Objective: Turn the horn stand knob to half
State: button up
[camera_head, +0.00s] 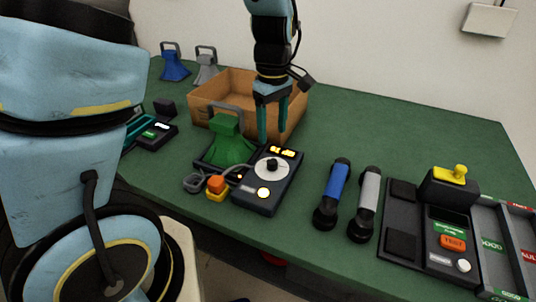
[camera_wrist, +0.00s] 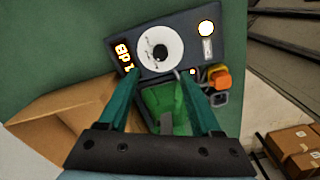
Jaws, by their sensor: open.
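The horn stand is a dark box (camera_head: 262,196) on the green table, with a white round dial and a black knob (camera_head: 271,164) in its middle. A lit amber display sits at its far edge, too small to read surely. A green horn (camera_head: 229,141) with a handle stands on a dark base just left of the box. My gripper (camera_head: 271,140) points down above the far side of the box, its teal fingers apart and empty. In the wrist view the knob (camera_wrist: 160,52) lies beyond the fingertips, roughly between them, and the green horn (camera_wrist: 166,108) shows between the fingers.
A cardboard box (camera_head: 210,92) stands behind my gripper. An orange and yellow block (camera_head: 216,187) with a cable is at the front left. Blue (camera_head: 332,188) and grey (camera_head: 365,200) handheld pieces lie to the right, before a panel (camera_head: 442,235). The back right table is clear.

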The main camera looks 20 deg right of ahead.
aim_at(272, 161)
notch_tip(272, 161, down, 9)
jog(key=shift+f+p, duration=0.15)
jog(key=shift+p, duration=0.2)
grip_shut()
dwell(0.5)
